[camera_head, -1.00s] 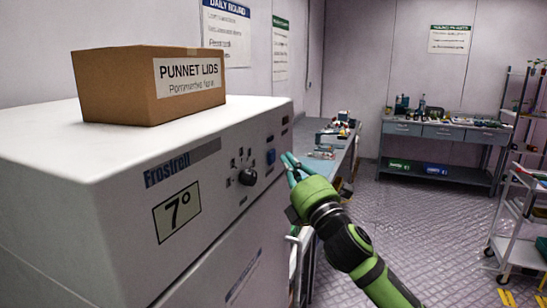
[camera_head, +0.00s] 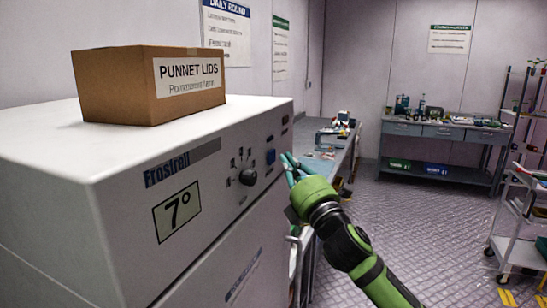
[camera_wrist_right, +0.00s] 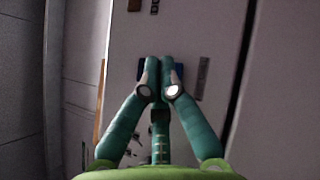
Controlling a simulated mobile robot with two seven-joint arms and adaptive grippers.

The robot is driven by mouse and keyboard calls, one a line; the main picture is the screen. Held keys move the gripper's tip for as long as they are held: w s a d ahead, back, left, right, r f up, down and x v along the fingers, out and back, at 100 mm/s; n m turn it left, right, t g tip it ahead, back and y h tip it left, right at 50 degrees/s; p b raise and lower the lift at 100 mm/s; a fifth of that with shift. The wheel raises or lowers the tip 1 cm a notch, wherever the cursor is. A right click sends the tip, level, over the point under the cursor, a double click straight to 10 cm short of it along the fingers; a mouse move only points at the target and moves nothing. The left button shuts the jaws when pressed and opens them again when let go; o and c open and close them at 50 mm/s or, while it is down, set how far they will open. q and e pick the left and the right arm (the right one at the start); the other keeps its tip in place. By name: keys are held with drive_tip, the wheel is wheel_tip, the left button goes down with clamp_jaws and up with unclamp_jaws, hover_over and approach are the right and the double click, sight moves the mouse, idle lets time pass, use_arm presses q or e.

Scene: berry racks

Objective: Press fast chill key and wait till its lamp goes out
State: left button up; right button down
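The Frostroll chiller (camera_head: 215,215) stands at the left, its display (camera_head: 177,212) reading 7°. Its front panel has a black knob (camera_head: 248,177) and a blue key (camera_head: 270,156), which I take as the fast chill key. My right gripper (camera_head: 288,158) has its fingers together, tips close to the panel just right of the blue key. In the right wrist view the shut fingertips (camera_wrist_right: 160,66) cover the middle of the blue key (camera_wrist_right: 180,72); I cannot tell if they touch it. Small dark marks above the key show no clear lit lamp. My left gripper is out of view.
A cardboard box (camera_head: 150,88) marked PUNNET LIDS sits on the chiller. A bench (camera_head: 345,160) with small items runs behind my right gripper. A grey workbench (camera_head: 440,132) stands at the back, a white trolley (camera_head: 520,250) at the right. The floor between is clear.

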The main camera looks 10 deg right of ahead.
drive_tip(key=shift+w+a, duration=0.1)
idle(0.4)
drive_tip(key=shift+w+a, duration=0.15)
drive_tip(key=shift+a, duration=0.1)
drive_tip(key=shift+w+a, duration=0.25)
drive_tip(key=shift+a, duration=0.1)
idle(0.7)
idle(0.4)
drive_tip(key=shift+s+d+p, duration=0.35)
drive_tip(key=shift+s+d, duration=0.15)
drive_tip(key=shift+d, duration=0.25)
drive_tip(key=s+d, duration=0.1)
drive_tip(key=d, duration=0.1)
drive_tip(key=s+d, duration=0.1)
drive_tip(key=d, duration=0.1)
drive_tip(key=shift+s, duration=0.4)
